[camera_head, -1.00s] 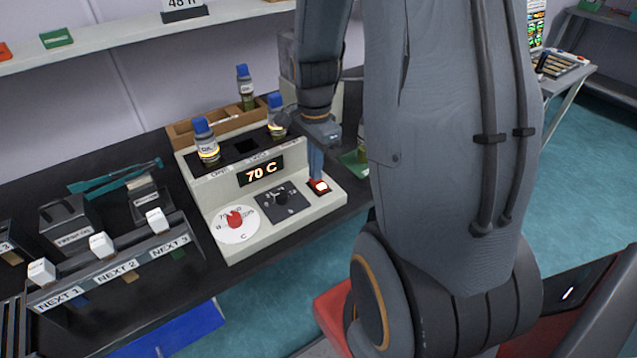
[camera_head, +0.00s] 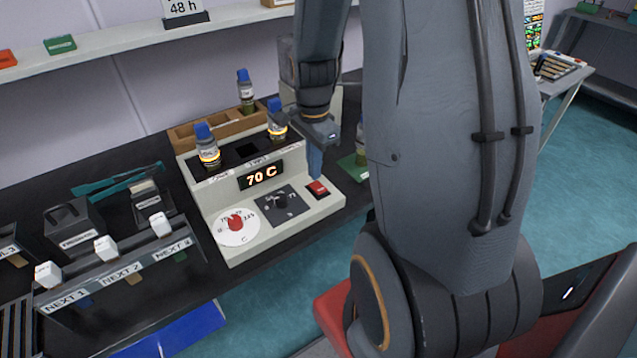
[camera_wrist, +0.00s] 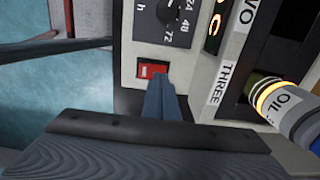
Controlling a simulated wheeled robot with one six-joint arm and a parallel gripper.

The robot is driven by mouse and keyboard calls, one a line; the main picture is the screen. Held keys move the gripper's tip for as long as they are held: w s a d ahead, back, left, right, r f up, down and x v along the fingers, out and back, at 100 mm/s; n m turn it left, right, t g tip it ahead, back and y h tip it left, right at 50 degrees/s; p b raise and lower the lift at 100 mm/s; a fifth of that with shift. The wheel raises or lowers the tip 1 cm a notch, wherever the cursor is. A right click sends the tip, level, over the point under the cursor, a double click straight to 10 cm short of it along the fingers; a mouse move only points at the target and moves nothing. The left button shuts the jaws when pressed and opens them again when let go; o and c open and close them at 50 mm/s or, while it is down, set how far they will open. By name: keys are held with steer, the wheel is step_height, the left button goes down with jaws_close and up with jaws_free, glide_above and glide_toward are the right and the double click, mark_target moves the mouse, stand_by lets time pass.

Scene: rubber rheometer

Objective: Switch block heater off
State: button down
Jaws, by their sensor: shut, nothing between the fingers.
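The block heater (camera_head: 285,228) is a pale box on the black bench, with its display (camera_head: 261,174) reading "70 C". Its red rocker switch (camera_head: 317,188) sits at the right end of the sloped front; no glow shows on it. The switch also appears in the wrist view (camera_wrist: 152,71), red with a small pale mark. My gripper (camera_head: 316,170) is shut and empty, pointing down just behind the switch. In the wrist view its blue fingertips (camera_wrist: 158,88) are at the switch's lower edge; I cannot tell whether they touch it.
Blue-capped bottles (camera_head: 207,148) with glowing bands stand in the heater's wells. A wooden rack (camera_head: 187,133) stands behind. White-topped levers (camera_head: 105,248) stand at left.

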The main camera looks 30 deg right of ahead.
mark_target(314, 184)
step_height(314, 184, up, 5)
steer(key=p, duration=0.3)
steer(key=shift+f+p, duration=0.1)
steer(key=shift+p, duration=0.3)
steer(key=s+a+r+n+b, duration=0.1)
steer(key=s+a+r+n, duration=0.1)
steer(key=s+a+n, duration=0.2)
steer(key=s+a+r+n+t+b, duration=0.1)
steer(key=s+a+r+n, duration=0.1)
steer(key=a+n, duration=0.7)
steer(key=s+n, duration=0.1)
steer(key=n, duration=0.3)
steer(key=shift+s+n, duration=0.3)
steer(key=shift+s, duration=0.05)
